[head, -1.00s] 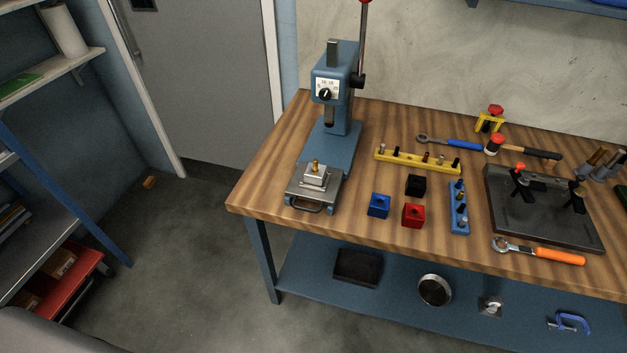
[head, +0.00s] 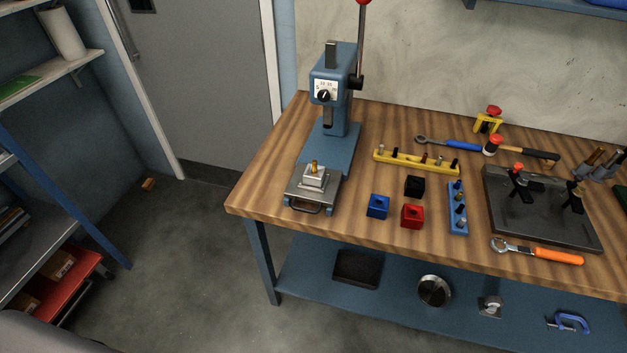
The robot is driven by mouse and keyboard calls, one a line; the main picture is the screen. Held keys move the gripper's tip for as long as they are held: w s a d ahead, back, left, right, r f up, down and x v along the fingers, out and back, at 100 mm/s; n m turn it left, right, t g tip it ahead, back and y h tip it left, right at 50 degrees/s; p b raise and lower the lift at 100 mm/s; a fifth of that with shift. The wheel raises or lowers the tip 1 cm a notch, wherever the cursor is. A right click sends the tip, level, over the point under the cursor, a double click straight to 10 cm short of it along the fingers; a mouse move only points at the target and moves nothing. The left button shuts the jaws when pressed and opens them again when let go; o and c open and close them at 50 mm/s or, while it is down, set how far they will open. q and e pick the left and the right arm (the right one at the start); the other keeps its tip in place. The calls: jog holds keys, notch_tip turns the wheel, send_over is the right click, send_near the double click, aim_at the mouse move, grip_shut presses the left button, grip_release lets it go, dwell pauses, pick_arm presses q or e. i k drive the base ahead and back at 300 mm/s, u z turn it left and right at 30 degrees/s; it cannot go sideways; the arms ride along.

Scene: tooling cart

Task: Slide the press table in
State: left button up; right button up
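The blue arbor press (head: 336,100) stands at the left end of the wooden workbench. Its grey sliding press table (head: 301,197) is at the front of the blue base, out toward the bench's front edge and forward of the ram. A dark handle (head: 304,208) is on its front. A light metal block (head: 314,178) with a brass pin (head: 314,167) sits on the table. The press lever with a red knob points up. Neither of my grippers is in view.
Right of the press are a blue block (head: 377,206), a red block (head: 412,216), a black block (head: 414,187), a yellow pin rail (head: 416,162) and a blue pin rail (head: 457,208). A dark fixture plate (head: 527,225) lies farther right.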

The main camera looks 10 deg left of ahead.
aim_at(325, 196)
jog(key=z, duration=0.05)
jog(key=k, duration=0.5)
jog(key=z, duration=1.35)
jog(key=i, duration=0.95)
jog(key=u, duration=2)
